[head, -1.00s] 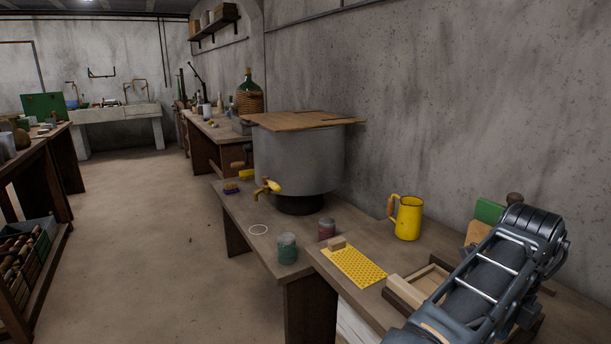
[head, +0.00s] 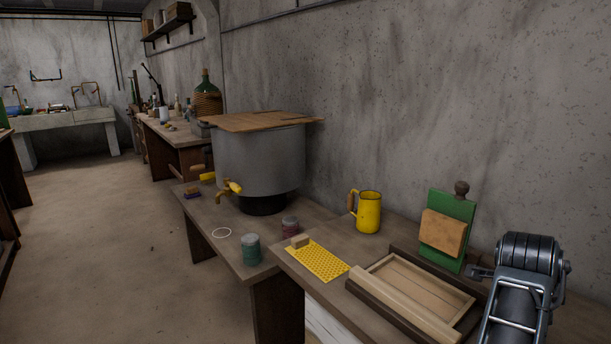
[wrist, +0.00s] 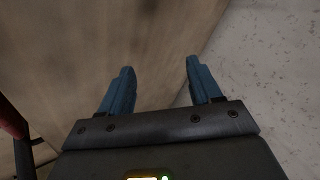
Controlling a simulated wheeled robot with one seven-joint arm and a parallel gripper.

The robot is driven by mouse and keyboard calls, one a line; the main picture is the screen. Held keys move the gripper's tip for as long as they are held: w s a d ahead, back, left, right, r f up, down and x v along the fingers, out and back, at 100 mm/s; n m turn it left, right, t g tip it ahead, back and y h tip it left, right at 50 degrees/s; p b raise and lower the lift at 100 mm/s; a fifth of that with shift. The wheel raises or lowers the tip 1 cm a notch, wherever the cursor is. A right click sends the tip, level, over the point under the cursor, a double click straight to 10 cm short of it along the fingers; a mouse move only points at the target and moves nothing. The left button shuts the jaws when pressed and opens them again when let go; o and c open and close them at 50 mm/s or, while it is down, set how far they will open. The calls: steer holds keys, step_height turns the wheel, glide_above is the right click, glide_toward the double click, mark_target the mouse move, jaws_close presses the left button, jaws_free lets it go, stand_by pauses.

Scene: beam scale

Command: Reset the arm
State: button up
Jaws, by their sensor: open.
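My gripper (wrist: 158,80) shows in the wrist view with its two blue fingers apart and nothing between them. Beyond the fingers are a plain brownish surface and a speckled pale grey surface; I cannot tell how far off they are. In the head view my arm (head: 520,290) rises at the lower right corner, to the right of the wooden tray. The gripper itself is not visible in the head view. No beam scale can be made out in either view.
The near bench holds a wooden tray (head: 415,318), a green board (head: 438,252) with a wooden block, a yellow mug (head: 368,212) and a yellow perforated mat (head: 318,262). A large grey pot (head: 258,165) and tins stand farther left. The floor (head: 110,235) at left is clear.

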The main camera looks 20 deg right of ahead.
steer(key=s+d+r+n+t+h, duration=0.3)
steer(key=n+t+h, duration=0.15)
steer(key=n, duration=0.45)
steer(key=s+a+f+n+t+y, duration=0.4)
steer(key=s+a+n, duration=0.2)
steer(key=a+n, duration=0.25)
steer(key=s+a+f+n+t+y, duration=0.35)
steer(key=s+a+n, duration=0.35)
steer(key=a, duration=0.3)
steer(key=s+a+r+n+y, duration=0.1)
steer(key=s+a+r+y, duration=0.1)
steer(key=s+a, duration=0.6)
steer(key=s+a+r+n+t+y, duration=0.1)
steer(key=s+a+r+y, duration=0.1)
steer(key=s+a, duration=0.6)
steer(key=shift+r+y, duration=0.3)
steer(key=shift+r, duration=0.55)
